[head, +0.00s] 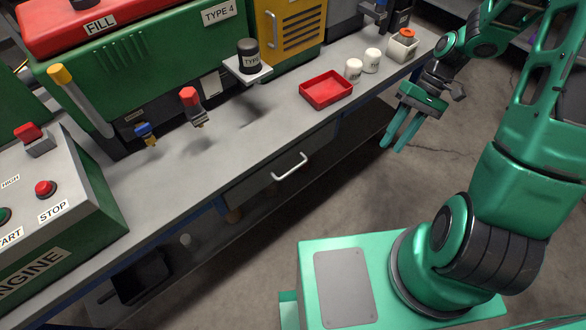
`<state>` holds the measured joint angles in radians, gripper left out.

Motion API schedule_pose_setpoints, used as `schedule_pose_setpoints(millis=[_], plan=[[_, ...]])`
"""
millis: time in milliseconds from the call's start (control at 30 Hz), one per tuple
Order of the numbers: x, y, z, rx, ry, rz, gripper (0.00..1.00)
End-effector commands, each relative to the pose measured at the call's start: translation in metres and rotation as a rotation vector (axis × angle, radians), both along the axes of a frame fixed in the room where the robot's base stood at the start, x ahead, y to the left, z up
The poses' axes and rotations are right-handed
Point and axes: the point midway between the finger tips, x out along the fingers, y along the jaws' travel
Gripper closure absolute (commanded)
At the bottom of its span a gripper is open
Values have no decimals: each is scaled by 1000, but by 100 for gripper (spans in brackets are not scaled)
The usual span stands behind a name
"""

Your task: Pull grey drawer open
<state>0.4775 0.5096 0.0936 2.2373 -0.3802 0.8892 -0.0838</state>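The grey drawer (262,181) sits under the front edge of the workbench, near the middle of the head view. Its front looks flush with the bench. A pale bar handle (289,166) is fixed across the drawer front. My gripper (394,142) is to the right of the handle, in front of the bench and apart from it. Its two green fingers point down and to the left, with a gap between them. Nothing shows between the fingers.
A red tray (326,90), white containers (354,70) and a light box with an orange-red top (402,46) stand on the bench (240,135). A green machine (150,65) stands at the back. A green control box (60,215) is at left. Floor before the drawer is clear.

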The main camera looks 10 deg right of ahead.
Motion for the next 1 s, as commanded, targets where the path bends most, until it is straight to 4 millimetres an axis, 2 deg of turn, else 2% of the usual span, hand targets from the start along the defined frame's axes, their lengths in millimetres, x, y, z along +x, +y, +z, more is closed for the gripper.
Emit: schedule_pose_setpoints(millis=[33,200,500,800,1000], plan=[[3,7,-14,45,12,5,72],[15,35,-52,206,24,25,72],[30,90,-106,512,16,5,72],[43,143,-140,817,-31,-75,72],[51,164,-148,948,-64,-128,72]])
